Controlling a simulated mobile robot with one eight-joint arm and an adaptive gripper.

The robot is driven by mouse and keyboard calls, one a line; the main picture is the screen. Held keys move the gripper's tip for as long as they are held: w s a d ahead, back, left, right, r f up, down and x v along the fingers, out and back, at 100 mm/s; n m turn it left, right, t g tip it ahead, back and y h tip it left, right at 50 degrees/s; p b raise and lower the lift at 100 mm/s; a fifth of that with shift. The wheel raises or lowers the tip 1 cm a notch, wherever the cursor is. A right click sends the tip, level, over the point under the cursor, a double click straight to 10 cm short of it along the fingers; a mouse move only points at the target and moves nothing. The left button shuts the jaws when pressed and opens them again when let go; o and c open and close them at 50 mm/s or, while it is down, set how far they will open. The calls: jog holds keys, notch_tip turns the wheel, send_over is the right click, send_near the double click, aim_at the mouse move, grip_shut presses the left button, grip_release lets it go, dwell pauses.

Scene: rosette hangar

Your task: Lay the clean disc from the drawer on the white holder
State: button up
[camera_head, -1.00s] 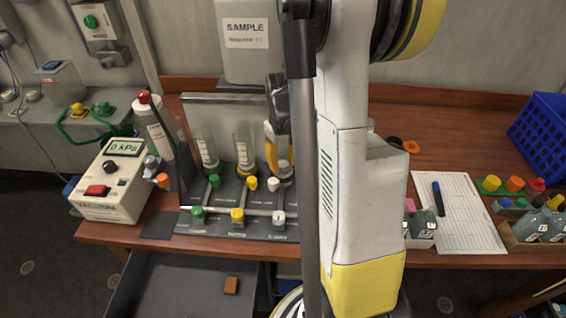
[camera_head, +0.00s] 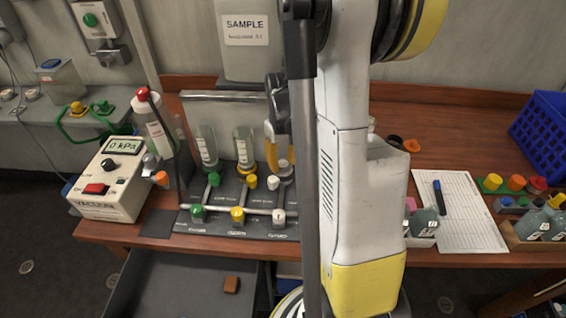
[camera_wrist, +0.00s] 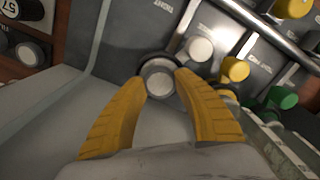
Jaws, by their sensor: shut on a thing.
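My gripper (camera_wrist: 163,80) shows two yellow fingers in the wrist view, with their tips on either side of a small pale disc (camera_wrist: 160,84). The fingers are shut on the disc. A grey round rim, that of the white holder (camera_wrist: 149,66), shows around and under the disc; I cannot tell whether the disc touches it. In the head view my fingers are at the right-hand station of the dark manifold, above its white valve knob (camera_head: 279,216). The open drawer (camera_head: 180,290) below the bench holds a small brown block (camera_head: 231,285).
Two clear funnels (camera_head: 206,150) stand on the green and yellow stations left of my gripper. A vacuum box (camera_head: 113,180) and a wash bottle (camera_head: 152,125) stand further left. Right of my arm are small bottles, a paper sheet (camera_head: 455,215) and a blue crate (camera_head: 540,135).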

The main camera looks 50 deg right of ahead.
jog(key=o, duration=1.4)
jog(key=shift+c, duration=0.2)
jog(key=shift+r+p, duration=2.8)
jog(key=shift+r, duration=1.05)
